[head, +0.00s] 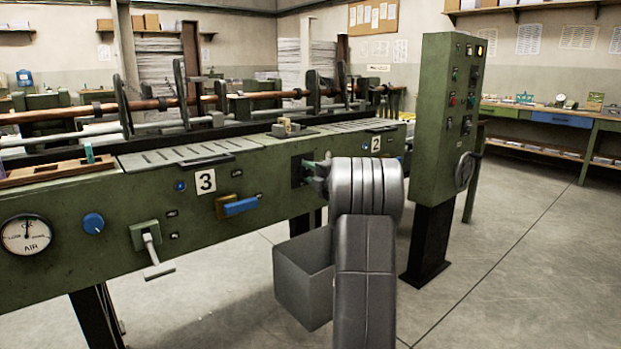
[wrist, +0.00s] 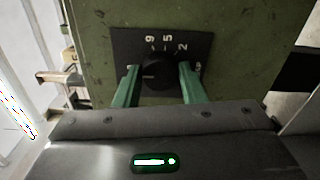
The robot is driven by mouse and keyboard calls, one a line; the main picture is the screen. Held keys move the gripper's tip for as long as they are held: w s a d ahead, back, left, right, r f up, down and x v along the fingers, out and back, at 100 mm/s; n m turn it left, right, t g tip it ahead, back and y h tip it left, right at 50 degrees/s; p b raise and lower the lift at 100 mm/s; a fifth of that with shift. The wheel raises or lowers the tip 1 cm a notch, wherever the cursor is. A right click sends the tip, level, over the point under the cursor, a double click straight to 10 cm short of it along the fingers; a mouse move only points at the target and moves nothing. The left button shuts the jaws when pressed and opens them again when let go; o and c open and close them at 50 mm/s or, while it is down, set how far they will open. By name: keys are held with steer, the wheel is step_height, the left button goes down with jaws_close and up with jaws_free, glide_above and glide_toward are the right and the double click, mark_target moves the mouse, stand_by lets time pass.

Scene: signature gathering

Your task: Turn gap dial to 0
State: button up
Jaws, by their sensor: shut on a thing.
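The gap dial (wrist: 158,74) is a round black knob on a dark plate (wrist: 125,45) with white numerals, on the green machine face. Some numerals show above the knob; those beside and below it are partly hidden by my gripper. A short pale mark shows on the knob, but I cannot read which number it points to. My gripper (wrist: 160,86) has its two green fingers on either side of the knob and is shut on it. In the head view my gripper (head: 314,171) is at the machine front, beside the dark plate (head: 297,171), and my arm hides part of it.
The green machine (head: 110,233) runs along the left, with a number 3 sign (head: 206,181), blue handle (head: 240,206), lever (head: 153,250) and air gauge (head: 27,234). A grey bin (head: 302,275) stands below my gripper. A control cabinet (head: 445,120) stands right; open floor lies in front.

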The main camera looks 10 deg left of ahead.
stand_by(0.5)
steer(key=o, duration=1)
steer(key=p+v, duration=0.2)
steer(key=v, duration=1.2)
steer(key=shift+a+p, duration=0.1)
steer(key=shift+p, duration=0.25)
steer(key=b+x, duration=0.2)
steer(key=x, duration=1)
steer(key=shift+w+a+f+b, duration=0.1)
steer(key=shift+w+a+b, duration=0.1)
steer(key=shift+b, duration=0.1)
steer(key=shift+w+a, duration=0.4)
steer(key=shift+a, duration=0.1)
